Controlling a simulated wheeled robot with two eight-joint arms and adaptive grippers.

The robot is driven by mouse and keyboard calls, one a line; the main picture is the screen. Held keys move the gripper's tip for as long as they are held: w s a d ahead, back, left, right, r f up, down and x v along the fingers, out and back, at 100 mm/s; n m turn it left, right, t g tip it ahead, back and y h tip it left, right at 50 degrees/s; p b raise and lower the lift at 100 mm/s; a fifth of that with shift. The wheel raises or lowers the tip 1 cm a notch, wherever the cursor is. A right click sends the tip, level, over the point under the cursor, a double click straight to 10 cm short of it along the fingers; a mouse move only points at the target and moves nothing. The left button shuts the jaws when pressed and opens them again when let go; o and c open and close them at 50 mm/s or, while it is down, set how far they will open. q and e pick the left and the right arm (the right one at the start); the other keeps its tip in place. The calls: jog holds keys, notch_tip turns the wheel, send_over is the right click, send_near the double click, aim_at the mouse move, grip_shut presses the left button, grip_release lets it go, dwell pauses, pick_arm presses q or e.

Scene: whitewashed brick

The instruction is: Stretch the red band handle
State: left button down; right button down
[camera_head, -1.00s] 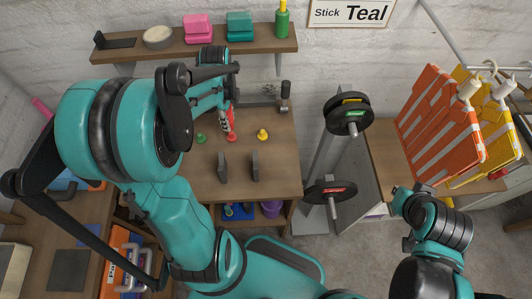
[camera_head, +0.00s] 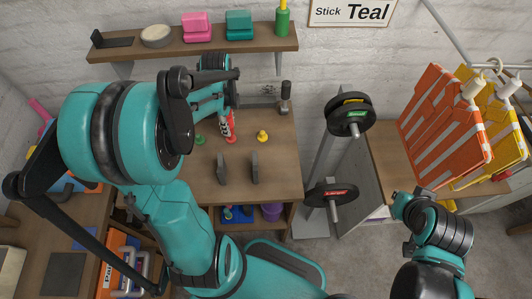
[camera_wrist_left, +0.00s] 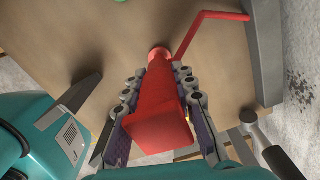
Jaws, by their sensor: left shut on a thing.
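The red handle (camera_wrist_left: 158,115) is a chunky block with a narrower round end, held between the fingers of my left gripper (camera_wrist_left: 162,100) in the left wrist view. A thin red band (camera_wrist_left: 190,42) runs from near its far end, bends, and reaches a grey post (camera_wrist_left: 262,45). In the head view the red handle (camera_head: 229,132) shows only partly, below my left gripper (camera_head: 228,112), above the wooden table. My right arm is at the right; its fingers are not visible.
A green knob (camera_head: 200,139) and a yellow knob (camera_head: 262,136) sit on the table (camera_head: 285,165), with two grey upright posts (camera_head: 222,168) in front. A weight rack (camera_head: 325,165) stands right. A shelf (camera_head: 190,46) is above.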

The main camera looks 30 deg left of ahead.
pick_arm(q)
jog(key=c, duration=1.2)
grip_release()
jog(key=shift+o, duration=0.2)
notch_tip(320, 180, up, 12)
jog(key=shift+r, duration=0.1)
jog(key=shift+d, duration=0.1)
jog(key=shift+d+f, duration=0.2)
jog(key=shift+d, duration=0.1)
jog(key=s+d+f+n+t+b, duration=0.2)
jog(key=s+d+f+n+t, duration=0.1)
jog(key=d+n, duration=0.4)
jog(key=s+d+f+n+t+b, duration=0.1)
jog(key=s+d+f+n+t, duration=0.2)
jog(key=d+n, duration=0.5)
jog(key=shift+d+t+b, duration=0.35)
jog(key=shift+d+t, duration=0.15)
jog(key=shift+d, duration=0.1)
